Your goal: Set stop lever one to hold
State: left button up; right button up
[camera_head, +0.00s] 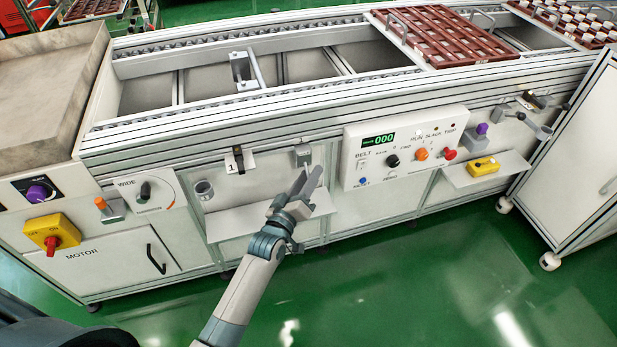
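Stop lever one is a small black lever (238,157) with an orange mark, on the conveyor's front rail beside a white label (230,169) reading "1". It looks roughly upright; no hold marking is legible. My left gripper (309,177) is in front of the conveyor, right of and slightly lower than the lever, apart from it. Its two fingers point up, spread with a gap between them and nothing seen in it. A small grey box-like fitting (303,155) is just behind the fingertips. My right gripper is not in view.
A control panel (405,147) with knobs and a green "000" display is to the gripper's right. A shelf (237,222) lies below the lever, with a grey cup-like part (204,190) above its left end. A brown slotted tray (440,38) sits on the conveyor.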

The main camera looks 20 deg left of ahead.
pick_arm(q)
grip_shut()
jog(key=shift+s+f, duration=0.1)
jog(key=shift+d, duration=0.1)
dwell(0.3)
